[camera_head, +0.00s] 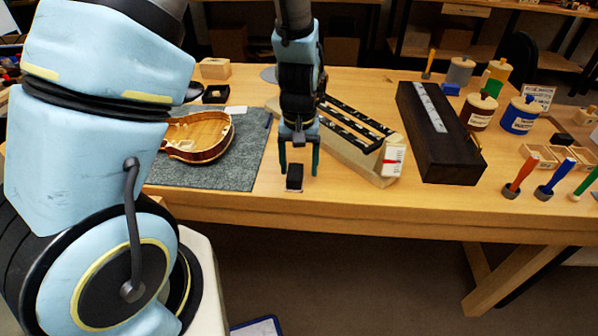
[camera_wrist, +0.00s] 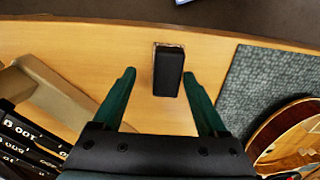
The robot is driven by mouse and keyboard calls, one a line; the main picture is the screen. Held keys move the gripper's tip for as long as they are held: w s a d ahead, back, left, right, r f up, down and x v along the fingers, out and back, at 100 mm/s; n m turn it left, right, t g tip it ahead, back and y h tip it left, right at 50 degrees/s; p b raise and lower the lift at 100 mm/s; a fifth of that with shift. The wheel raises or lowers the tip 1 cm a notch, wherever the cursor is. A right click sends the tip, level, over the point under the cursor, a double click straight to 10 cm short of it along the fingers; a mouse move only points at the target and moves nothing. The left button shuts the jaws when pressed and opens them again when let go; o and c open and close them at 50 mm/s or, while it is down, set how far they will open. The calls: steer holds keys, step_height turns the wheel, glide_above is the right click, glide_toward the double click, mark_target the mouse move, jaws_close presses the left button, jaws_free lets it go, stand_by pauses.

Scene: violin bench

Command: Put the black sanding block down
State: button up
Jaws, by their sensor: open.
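The black sanding block (camera_head: 294,177) stands on the wooden bench top near its front edge, just right of the grey mat. It also shows in the wrist view (camera_wrist: 168,72), dark with a thin lighter strip along its far edge. My gripper (camera_head: 299,172) is above the bench with its fingers pointing down. The fingers are spread apart on either side of the block, with a gap to each, so the gripper is open. In the wrist view the block lies between and a little beyond the green fingertips (camera_wrist: 163,80), closer to the right one.
A violin body (camera_head: 197,137) lies on the grey mat (camera_head: 235,172) at left. A pale angled stand (camera_head: 372,172) with dark strips is close on the right. A long dark box (camera_head: 440,140), jars and coloured-handled tools stand farther right. The bench front edge is close to the block.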

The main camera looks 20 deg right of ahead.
mark_target(299, 172)
step_height(299, 172, up, 10)
steer(key=shift+b, duration=0.3)
steer(key=w+a+r+n+t, duration=0.1)
steer(key=a+r+n, duration=0.2)
steer(key=a, duration=2.2)
steer(key=shift+w+a+n+t, duration=0.15)
steer(key=shift+n+t, duration=0.15)
steer(key=shift+n, duration=0.1)
steer(key=shift+r, duration=0.1)
